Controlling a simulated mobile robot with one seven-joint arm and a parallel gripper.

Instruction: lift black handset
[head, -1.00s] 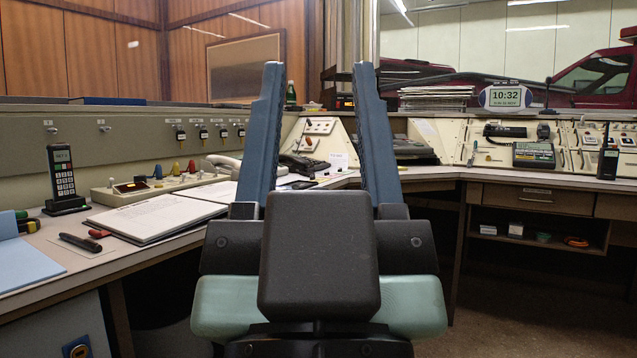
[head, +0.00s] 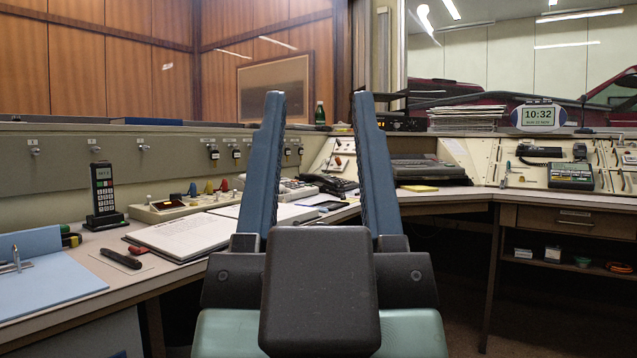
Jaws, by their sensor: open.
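Several black handsets are in view, and I cannot tell which one the task names. A black cordless handset (head: 104,192) stands upright in its cradle on the left desk. A black desk phone (head: 331,184) sits farther back, seen between my fingers and partly hidden. Another black handset (head: 540,151) lies on the sloped console panel at the right. My gripper (head: 319,97) is open and empty, its two blue fingers pointing up in the middle of the view. It is apart from all of these handsets.
A button box (head: 180,207) stands behind the binder. Dark open floor shows under the right desk (head: 470,193).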

